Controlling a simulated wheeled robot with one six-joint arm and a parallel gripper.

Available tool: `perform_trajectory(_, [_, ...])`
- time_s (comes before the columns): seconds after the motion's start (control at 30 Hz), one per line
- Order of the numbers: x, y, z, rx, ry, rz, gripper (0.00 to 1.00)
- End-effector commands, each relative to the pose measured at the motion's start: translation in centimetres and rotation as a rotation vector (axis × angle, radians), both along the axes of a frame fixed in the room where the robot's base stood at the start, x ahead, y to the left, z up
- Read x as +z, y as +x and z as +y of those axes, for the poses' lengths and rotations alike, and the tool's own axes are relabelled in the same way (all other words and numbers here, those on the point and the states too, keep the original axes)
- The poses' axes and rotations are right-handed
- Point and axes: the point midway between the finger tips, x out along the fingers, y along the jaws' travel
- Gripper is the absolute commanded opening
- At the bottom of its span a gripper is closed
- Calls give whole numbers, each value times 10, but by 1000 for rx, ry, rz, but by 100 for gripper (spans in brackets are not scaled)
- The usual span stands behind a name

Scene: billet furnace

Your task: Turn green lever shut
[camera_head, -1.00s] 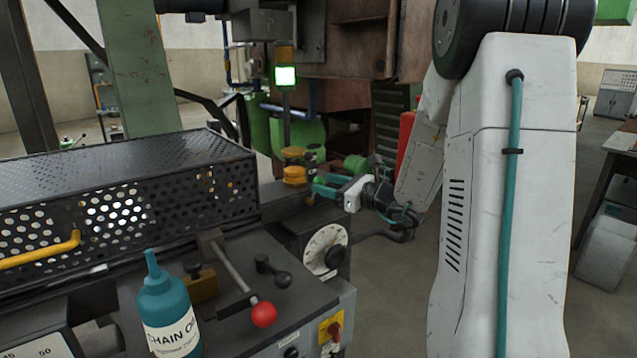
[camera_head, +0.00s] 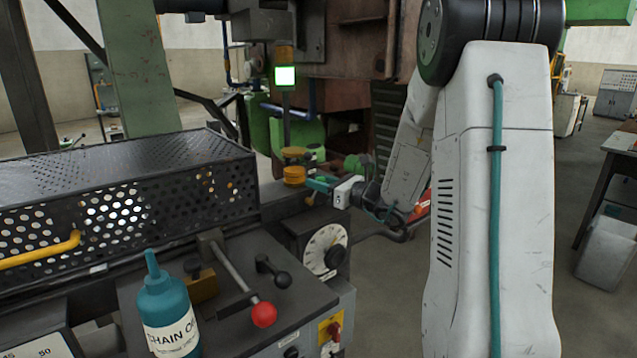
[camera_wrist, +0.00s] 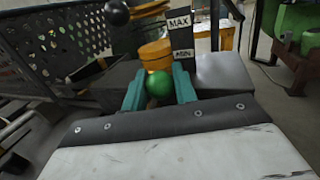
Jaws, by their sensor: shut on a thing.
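The green lever's round green knob (camera_wrist: 159,85) shows in the wrist view between the two teal fingers of my gripper (camera_wrist: 160,88), which is shut on it. The rest of the lever is hidden. In the head view my gripper (camera_head: 318,185) reaches left to the machine's far corner, beside a yellow round fitting (camera_head: 294,175). The knob cannot be made out there. The yellow fitting (camera_wrist: 155,54) is just beyond the knob in the wrist view.
A plate marked MAX and MIN (camera_wrist: 181,42) stands close behind the knob. A perforated guard (camera_head: 130,200) covers the machine's left. A red-knobbed lever (camera_head: 264,314), a black lever (camera_head: 282,279), a dial (camera_head: 325,250) and a chain oil bottle (camera_head: 168,315) are nearer.

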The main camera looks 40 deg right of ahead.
Motion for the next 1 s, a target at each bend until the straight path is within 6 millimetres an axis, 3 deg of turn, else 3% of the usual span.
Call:
perform_trajectory(0.17, [-5,0,-7,-1,133,5,0])
perform_trajectory(0.43, [-5,0,-7,0,141,5,0])
perform_trajectory(0.47, [-5,0,-7,0,140,5,34])
perform_trajectory(0.5, [-5,0,-7,0,140,5,45])
perform_trajectory(0.53, [-5,0,-7,0,140,5,49])
perform_trajectory(0.83, [-5,-1,-7,0,139,5,49])
perform_trajectory(1.0, [-7,-20,-15,-3,140,6,49])
